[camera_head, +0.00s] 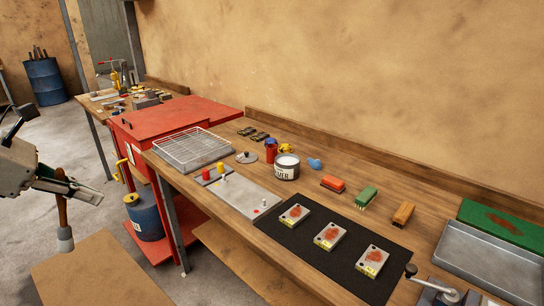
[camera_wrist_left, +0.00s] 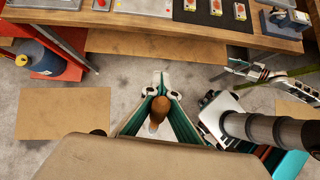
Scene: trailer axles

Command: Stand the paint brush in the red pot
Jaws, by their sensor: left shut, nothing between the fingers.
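The paint brush (camera_head: 63,215) hangs upright in the air at the left edge of the head view, wooden handle up, grey end down. My left gripper (camera_head: 72,187) is shut beside the bench, at the handle. In the left wrist view the brown handle end (camera_wrist_left: 158,109) shows between my left gripper's fingers (camera_wrist_left: 160,84); I cannot tell that they grip it. The red pot (camera_head: 271,151) stands on the bench, well right of and beyond the gripper. My right gripper is absent from the head view; a pale jointed part at the right of the wrist view may be it.
A wire basket (camera_head: 191,150), red cabinet (camera_head: 165,125) and grey plate (camera_head: 237,192) lie nearer the gripper. A blue drum (camera_head: 146,217) stands under the bench.

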